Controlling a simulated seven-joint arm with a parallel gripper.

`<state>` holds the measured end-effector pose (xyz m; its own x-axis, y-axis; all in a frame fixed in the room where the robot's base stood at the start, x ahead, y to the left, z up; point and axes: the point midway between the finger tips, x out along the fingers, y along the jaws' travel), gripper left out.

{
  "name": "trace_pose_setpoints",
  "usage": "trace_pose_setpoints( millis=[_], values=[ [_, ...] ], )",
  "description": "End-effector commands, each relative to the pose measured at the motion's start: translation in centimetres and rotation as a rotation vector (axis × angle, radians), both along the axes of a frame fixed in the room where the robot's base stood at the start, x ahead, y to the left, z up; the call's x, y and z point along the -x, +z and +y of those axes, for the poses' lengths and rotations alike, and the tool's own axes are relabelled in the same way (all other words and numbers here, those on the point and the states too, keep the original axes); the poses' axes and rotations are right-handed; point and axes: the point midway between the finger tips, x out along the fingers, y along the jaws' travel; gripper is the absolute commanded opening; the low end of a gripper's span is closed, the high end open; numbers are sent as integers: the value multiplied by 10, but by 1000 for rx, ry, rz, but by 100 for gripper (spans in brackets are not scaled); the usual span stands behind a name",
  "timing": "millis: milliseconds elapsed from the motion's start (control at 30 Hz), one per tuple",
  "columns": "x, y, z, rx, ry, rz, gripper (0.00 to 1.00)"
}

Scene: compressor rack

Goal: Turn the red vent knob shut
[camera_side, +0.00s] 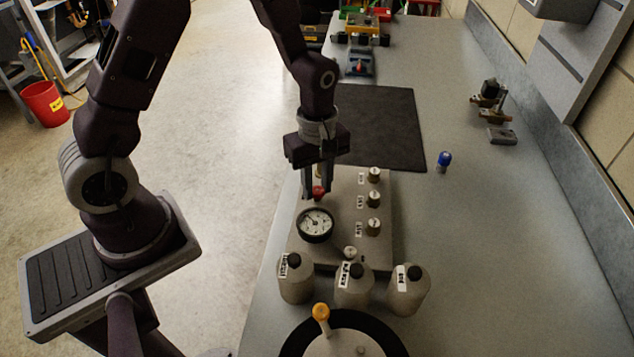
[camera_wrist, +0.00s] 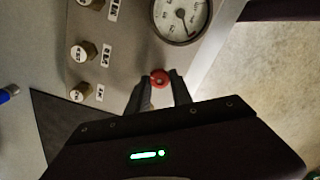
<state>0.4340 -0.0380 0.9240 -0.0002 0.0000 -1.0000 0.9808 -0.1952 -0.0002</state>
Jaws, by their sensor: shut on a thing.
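The red vent knob (camera_side: 319,192) sits on the grey panel (camera_side: 345,240), just above the round gauge (camera_side: 315,225) in the side view. My gripper (camera_side: 318,194) points down over it, with its fingers on either side of the knob. In the wrist view the red knob (camera_wrist: 159,78) shows between the two fingertips (camera_wrist: 158,84), and the gripper is shut on it. The gauge (camera_wrist: 181,17) is close by, with a white dial and dark needle. The fingers hide part of the knob, and I cannot tell its turn angle.
Several labelled brass-coloured knobs (camera_side: 374,198) line the panel's right side. Several grey bottles with black caps (camera_side: 353,285) stand at its near edge. A dark mat (camera_side: 385,125) lies behind. A blue-capped item (camera_side: 444,160) stands to the right, with free bench around it.

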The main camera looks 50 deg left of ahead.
Motion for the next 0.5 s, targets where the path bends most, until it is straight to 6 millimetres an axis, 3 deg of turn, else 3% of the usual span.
trace_pose_setpoints(
  millis=[267,500],
  values=[
    [0,0,0,0,-35,-1,0],
    [-1,1,0,0,-178,-1,0]
  ],
)
